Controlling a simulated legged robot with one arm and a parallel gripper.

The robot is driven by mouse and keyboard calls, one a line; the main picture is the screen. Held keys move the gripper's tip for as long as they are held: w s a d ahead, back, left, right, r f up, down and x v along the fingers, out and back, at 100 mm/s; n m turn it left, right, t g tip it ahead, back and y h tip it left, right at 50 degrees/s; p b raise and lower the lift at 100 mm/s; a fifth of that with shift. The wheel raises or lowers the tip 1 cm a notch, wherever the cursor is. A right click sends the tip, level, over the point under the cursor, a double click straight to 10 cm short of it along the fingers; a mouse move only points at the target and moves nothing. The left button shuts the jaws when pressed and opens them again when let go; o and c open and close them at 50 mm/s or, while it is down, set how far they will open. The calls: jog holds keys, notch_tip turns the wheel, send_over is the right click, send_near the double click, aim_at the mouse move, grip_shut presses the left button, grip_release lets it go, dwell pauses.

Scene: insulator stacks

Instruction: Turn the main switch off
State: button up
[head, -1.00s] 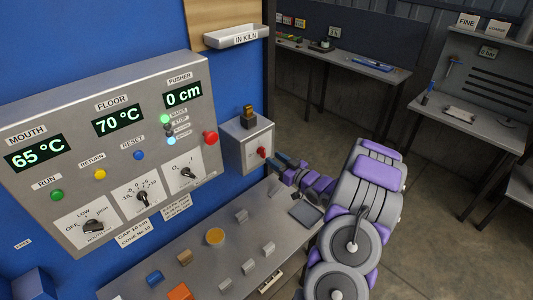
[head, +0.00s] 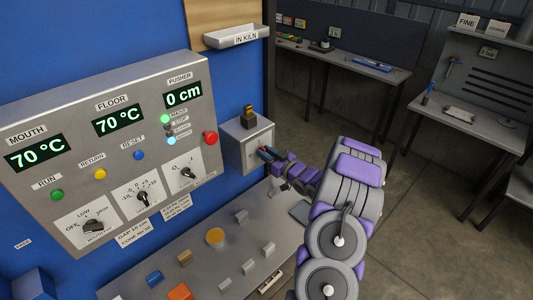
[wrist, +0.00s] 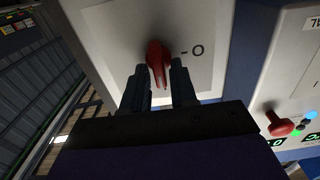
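The main switch is a red handle (wrist: 157,62) on a pale plate on the grey box (head: 236,147) beside the control panel. In the wrist view an "O" mark sits to the right of the handle, and the handle points down between my fingers. My gripper (wrist: 159,88) has its two dark fingers apart, one on each side of the handle, with narrow gaps showing. In the head view my gripper (head: 267,155) is at the front of the box and mostly hides the handle.
The control panel (head: 60,122) with dials and lit displays stands left of the box. Its red mushroom button (head: 210,138) is close to the box, and shows in the wrist view (wrist: 280,124). A bench with several small blocks (head: 215,237) lies below.

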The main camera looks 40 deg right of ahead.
jog(key=shift+r, duration=0.1)
grip_shut()
jog(key=shift+n+b, duration=0.4)
jog(key=shift+b, duration=0.1)
jog(key=shift+s+a+f+n+b, duration=0.1)
jog(key=shift+a+f+n+b, duration=0.1)
jog(key=shift+n+b, duration=2.7)
jog(key=shift+w+a+f+n+b, duration=0.1)
jog(key=shift+a+f+n+b, duration=0.1)
jog(key=shift+n+b, duration=2.7)
jog(key=shift+s+a+f+n+b, duration=0.1)
jog(key=shift+a+n+b, duration=0.1)
jog(key=shift+n+b, duration=2.7)
